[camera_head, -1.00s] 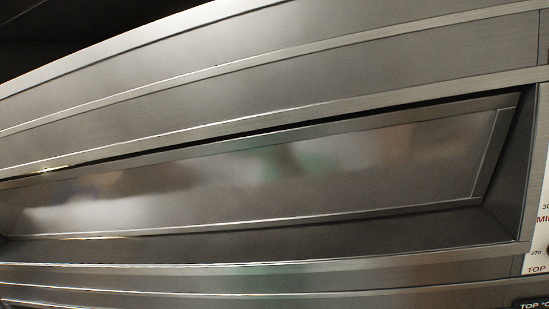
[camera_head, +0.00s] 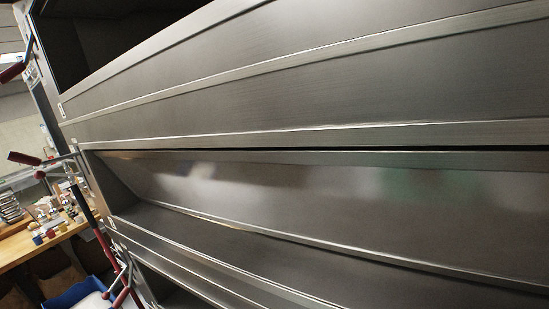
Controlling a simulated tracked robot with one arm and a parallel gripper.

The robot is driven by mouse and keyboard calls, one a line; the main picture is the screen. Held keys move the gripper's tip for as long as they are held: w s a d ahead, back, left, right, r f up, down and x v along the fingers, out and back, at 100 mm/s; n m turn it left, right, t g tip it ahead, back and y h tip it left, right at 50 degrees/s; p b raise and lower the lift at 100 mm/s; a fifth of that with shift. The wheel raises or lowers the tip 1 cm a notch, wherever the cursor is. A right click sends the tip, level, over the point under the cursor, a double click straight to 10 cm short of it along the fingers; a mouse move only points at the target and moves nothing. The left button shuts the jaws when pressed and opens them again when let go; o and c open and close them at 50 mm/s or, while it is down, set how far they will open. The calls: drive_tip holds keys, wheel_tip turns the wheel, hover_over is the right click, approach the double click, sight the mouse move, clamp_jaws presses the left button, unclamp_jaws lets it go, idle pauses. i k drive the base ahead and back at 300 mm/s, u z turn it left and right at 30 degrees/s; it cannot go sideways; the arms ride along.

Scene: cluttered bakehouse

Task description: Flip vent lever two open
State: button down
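Dark red handles on metal rods stick out at the left end of the steel oven front (camera_head: 330,90). An upper red-handled lever (camera_head: 14,71) is cut by the left edge. A middle red-handled lever (camera_head: 25,158) points left, its rod reaching to the oven's side. Lower down, red rods with rounded ends (camera_head: 122,296) overlap, and their shape is hard to make out. Small white plates, one of them the upper plate (camera_head: 61,110), sit along the oven's left edge; their marks are too small to read. I cannot tell which lever is number two. My gripper is not in view.
The oven's long recessed glossy panel (camera_head: 330,195) fills the middle and right. At the lower left a wooden table (camera_head: 25,247) carries stacked tins (camera_head: 9,207) and small jars. A blue crate (camera_head: 75,297) stands below it. A dark opening shows at the top left.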

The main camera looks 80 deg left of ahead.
sight(38, 174)
drive_tip(key=u, duration=3.25)
drive_tip(key=k, duration=0.8)
drive_tip(key=u, duration=0.2)
drive_tip(key=i, duration=0.55)
drive_tip(key=u, duration=1.35)
